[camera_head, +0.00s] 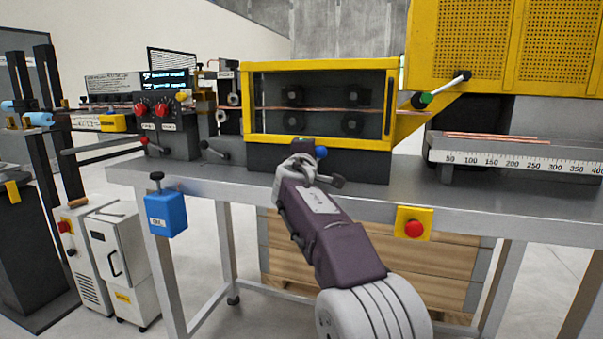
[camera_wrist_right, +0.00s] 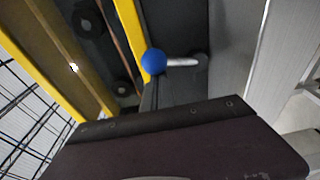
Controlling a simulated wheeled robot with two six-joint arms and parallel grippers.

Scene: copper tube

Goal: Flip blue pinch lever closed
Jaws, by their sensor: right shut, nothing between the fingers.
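The blue pinch lever shows as a blue ball knob (camera_head: 321,152) at the front of the yellow-framed machine (camera_head: 320,65), just right of my right gripper (camera_head: 299,161) in the head view. In the right wrist view the blue knob (camera_wrist_right: 154,61) sits on a short light rod (camera_wrist_right: 182,62) that runs right to a grey pivot. My right gripper is shut and empty, close beside the knob; I cannot tell whether they touch. Its fingertips are hard to make out in both views. Much of the lever is hidden behind my gripper in the head view. My left gripper is not in view.
Copper tube (camera_head: 330,109) runs through the yellow-framed machine. A green-marked lever (camera_head: 427,98) stands to its right. A red-knobbed lever (camera_head: 143,140) and control box stand left. A red stop button (camera_head: 414,229) is on the bench front. The grey bench top (camera_head: 390,195) right of my arm is clear.

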